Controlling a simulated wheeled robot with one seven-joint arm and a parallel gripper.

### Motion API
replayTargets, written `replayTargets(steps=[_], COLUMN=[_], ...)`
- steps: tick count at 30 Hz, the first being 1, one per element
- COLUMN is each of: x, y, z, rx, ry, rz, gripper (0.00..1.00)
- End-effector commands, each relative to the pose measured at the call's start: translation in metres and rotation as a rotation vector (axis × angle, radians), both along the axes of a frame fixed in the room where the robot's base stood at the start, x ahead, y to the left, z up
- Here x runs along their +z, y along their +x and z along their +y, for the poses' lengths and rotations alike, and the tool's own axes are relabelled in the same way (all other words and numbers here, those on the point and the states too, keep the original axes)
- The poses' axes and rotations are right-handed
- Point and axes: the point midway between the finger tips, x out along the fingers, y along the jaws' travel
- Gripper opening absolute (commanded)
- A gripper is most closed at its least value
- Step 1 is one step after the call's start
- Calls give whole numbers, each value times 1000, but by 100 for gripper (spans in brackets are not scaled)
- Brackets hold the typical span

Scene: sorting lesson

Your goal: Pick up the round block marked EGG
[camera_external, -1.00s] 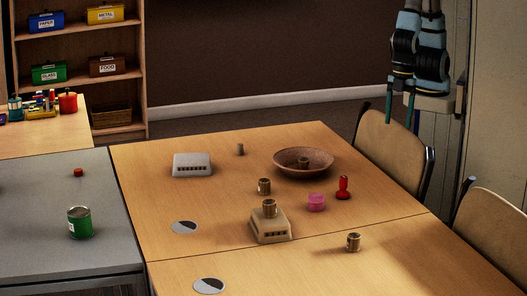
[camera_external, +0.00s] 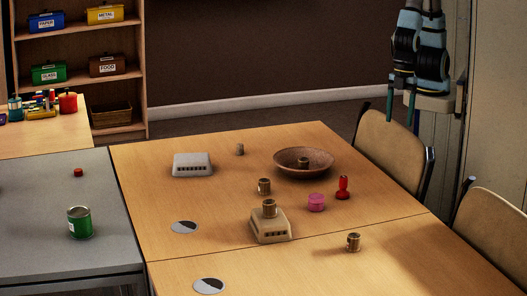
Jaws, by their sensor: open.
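No EGG marking is readable on any block from here. Several small brown round blocks are in view: one on the wooden table (camera_external: 264,186), one on top of a beige box (camera_external: 269,208), one in a brown bowl (camera_external: 303,162), one at the right (camera_external: 353,242) and a smaller greyish one at the back (camera_external: 240,149). A pink round block (camera_external: 316,202) stands beside a red knobbed piece (camera_external: 343,188). My gripper (camera_external: 402,108) hangs at the upper right, open and empty, away from all the blocks.
A white slotted box (camera_external: 192,165) and two grey-and-black discs (camera_external: 184,227) lie on the tables. A green can (camera_external: 79,222) and a small red piece (camera_external: 78,172) are on the grey table. Chairs (camera_external: 391,150) stand along the right edge. The wooden table's left part is mostly clear.

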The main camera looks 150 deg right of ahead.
Motion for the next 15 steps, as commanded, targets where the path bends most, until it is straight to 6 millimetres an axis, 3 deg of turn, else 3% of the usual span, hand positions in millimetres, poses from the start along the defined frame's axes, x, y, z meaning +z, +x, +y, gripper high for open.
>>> replayTargets(steps=[2,4,15], x=[0,0,7], y=[0,0,1], z=[0,0,0], rx=[0,0,0], ry=[0,0,0], rz=[0,0,-4], gripper=[70,77,77])
